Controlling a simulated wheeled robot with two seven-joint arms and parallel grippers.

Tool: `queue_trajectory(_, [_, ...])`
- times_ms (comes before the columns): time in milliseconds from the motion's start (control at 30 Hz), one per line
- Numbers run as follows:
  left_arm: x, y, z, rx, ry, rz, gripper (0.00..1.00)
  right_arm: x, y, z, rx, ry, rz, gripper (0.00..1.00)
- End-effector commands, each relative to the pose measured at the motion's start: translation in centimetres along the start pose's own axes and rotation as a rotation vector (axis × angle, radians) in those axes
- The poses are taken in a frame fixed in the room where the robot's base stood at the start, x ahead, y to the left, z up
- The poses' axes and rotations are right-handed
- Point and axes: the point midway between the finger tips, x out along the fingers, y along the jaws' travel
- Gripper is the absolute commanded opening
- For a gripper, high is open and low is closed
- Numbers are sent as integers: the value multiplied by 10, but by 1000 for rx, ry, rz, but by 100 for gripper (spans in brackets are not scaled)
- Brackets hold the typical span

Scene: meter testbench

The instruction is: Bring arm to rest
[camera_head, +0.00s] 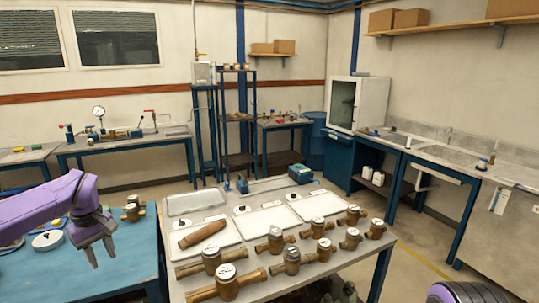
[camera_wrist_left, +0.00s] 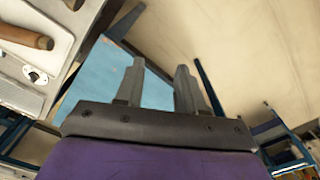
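My left arm is purple and comes in from the left. Its dark gripper (camera_head: 94,252) hangs with the fingers down, over the right side of the blue table (camera_head: 120,278). In the left wrist view the two fingers (camera_wrist_left: 160,85) stand apart with nothing between them, so the gripper is open and empty. The blue table top (camera_wrist_left: 85,72) shows behind the fingers there. At the bottom right of the head view there is a purple and black part of my right arm (camera_head: 468,292); its gripper is out of view.
A grey bench (camera_head: 255,282) to the right carries several brass meters, such as one at the front (camera_head: 228,285), white trays (camera_head: 262,222) and a brown cylinder (camera_head: 202,234). A brass meter (camera_head: 132,210) and a round white item (camera_head: 48,241) are on the blue table near my left arm.

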Motion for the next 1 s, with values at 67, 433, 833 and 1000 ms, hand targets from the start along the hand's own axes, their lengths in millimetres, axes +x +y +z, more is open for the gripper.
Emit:
queue_trajectory(67, [0, 1, -1, -58, 4, 3, 38, 0, 0, -1, 0, 1, -1, 40])
queue_trajectory(433, [7, -1, -17, -387, 151, -2, 38, 0, 0, -1, 1, 2, -1, 40])
queue_trajectory(833, [128, 21, 23, -571, 776, 121, 38, 26, -3, 10, 0, 1, -1, 40])
queue_trajectory(1000, [234, 18, 99, -352, 844, 293, 38, 48, -5, 19, 1, 2, -1, 40])
